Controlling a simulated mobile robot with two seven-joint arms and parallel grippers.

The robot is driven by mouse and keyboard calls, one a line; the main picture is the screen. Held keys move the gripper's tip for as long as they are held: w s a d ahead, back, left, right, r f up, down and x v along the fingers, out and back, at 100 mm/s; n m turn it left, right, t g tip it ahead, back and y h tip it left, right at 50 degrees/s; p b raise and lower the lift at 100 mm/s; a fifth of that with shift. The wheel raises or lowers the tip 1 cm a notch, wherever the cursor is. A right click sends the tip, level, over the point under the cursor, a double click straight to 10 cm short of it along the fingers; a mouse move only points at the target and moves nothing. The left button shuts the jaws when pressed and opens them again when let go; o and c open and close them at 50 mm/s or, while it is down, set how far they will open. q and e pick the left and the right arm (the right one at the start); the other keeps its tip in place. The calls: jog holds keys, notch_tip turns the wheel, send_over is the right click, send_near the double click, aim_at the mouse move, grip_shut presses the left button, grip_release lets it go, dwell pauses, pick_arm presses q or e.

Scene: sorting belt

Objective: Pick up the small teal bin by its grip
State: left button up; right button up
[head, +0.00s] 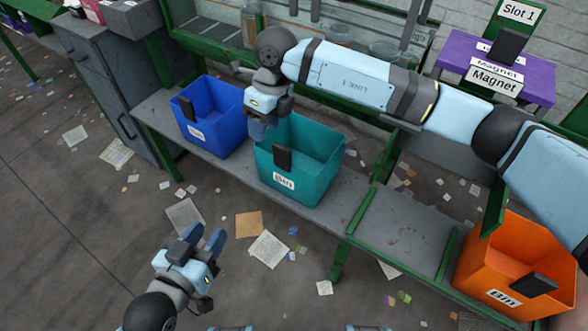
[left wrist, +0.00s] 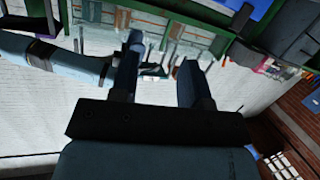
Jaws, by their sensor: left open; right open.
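The small teal bin (head: 318,180) stands upright on the grey bench. Its black grip (head: 283,158) is on the front wall, above a white "Bin" label. My right gripper (head: 260,128) is at the bin's back left corner, pointing down, apart from the grip. It is open, and its fingers are partly hard to make out; whether it touches the rim I cannot tell. My left gripper (head: 205,236) is open and empty, low in front of the bench and left of the teal bin. Its two spread fingers also show in the left wrist view (left wrist: 162,62).
A blue bin (head: 226,130) stands close left of the teal bin. An orange bin (head: 470,265) stands at the lower right. A purple box (head: 535,85) with "Magnet" labels is at the back right. Paper scraps litter the floor. The bench (head: 400,230) right of the teal bin is clear.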

aim_at(280, 144)
jog(key=w+d+t+h, duration=0.1)
jog(key=w+d+h, duration=0.1)
jog(key=w+d, duration=0.15)
jog(key=f+b, duration=0.1)
jog(key=f, duration=0.4)
jog(key=f+b, duration=0.1)
jog(key=f, duration=0.2)
jog(key=shift+a+f+b, duration=0.35)
jog(key=f, duration=0.2)
jog(key=f+b, duration=0.1)
jog(key=f, duration=0.1)
jog(key=shift+s+a+f, duration=0.1)
jog(key=shift+s+f, duration=0.1)
jog(key=c, duration=0.8)
pick_arm(q)
notch_tip(280, 144, up, 6)
jog(key=d+t+h, duration=0.2)
jog(key=t, duration=0.1)
jog(key=shift+w+d+f+h, duration=0.2)
jog(key=shift+w+h, duration=0.1)
pick_arm(e)
grip_shut()
